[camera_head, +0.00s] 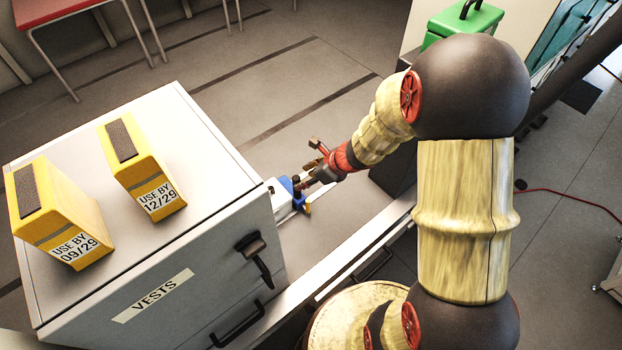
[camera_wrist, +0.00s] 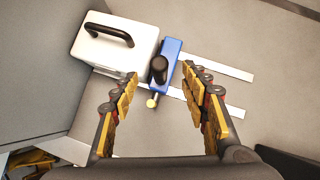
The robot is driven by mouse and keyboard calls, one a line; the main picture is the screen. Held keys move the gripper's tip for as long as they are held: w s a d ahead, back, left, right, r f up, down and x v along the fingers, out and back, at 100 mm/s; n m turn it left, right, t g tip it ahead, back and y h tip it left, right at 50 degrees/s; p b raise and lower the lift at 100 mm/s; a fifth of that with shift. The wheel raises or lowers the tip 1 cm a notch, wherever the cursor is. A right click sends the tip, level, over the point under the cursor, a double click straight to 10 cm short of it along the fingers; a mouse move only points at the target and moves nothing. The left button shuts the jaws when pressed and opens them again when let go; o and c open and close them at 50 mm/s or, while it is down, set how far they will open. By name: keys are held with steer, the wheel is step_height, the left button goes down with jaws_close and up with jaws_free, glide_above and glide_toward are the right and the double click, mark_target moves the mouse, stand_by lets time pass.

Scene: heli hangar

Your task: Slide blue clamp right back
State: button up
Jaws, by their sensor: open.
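The blue clamp (camera_wrist: 171,69) shows in the wrist view as a blue block with a dark upright knob, standing across two pale rails (camera_wrist: 222,71). It touches or nearly touches the right side of a white case with a black handle (camera_wrist: 117,47). In the head view the blue clamp (camera_head: 287,187) is small and partly hidden by my gripper (camera_head: 312,172). My gripper, seen in the wrist view (camera_wrist: 165,93), is open and empty. Its fingers stand either side of the clamp's near end, with the knob between them in the picture. I cannot tell if they touch it.
A grey cabinet labelled VESTS (camera_head: 150,296) stands left of my arm, with two yellow boxes (camera_head: 142,170) (camera_head: 59,215) on top. The rails right of the clamp are clear. A green case (camera_head: 462,24) sits at the back. A pale front edge (camera_head: 362,248) runs below the clamp.

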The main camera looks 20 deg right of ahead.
mark_target(297, 181)
steer(key=shift+b+x, duration=2.1)
steer(key=shift+x, duration=1.05)
steer(key=shift+c, duration=0.9)
jaws_close()
steer(key=shift+d, duration=0.15)
steer(key=w+d+p, duration=0.1)
steer(key=w+d, duration=0.1)
steer(key=d, duration=0.4)
steer(key=shift+p, duration=0.3)
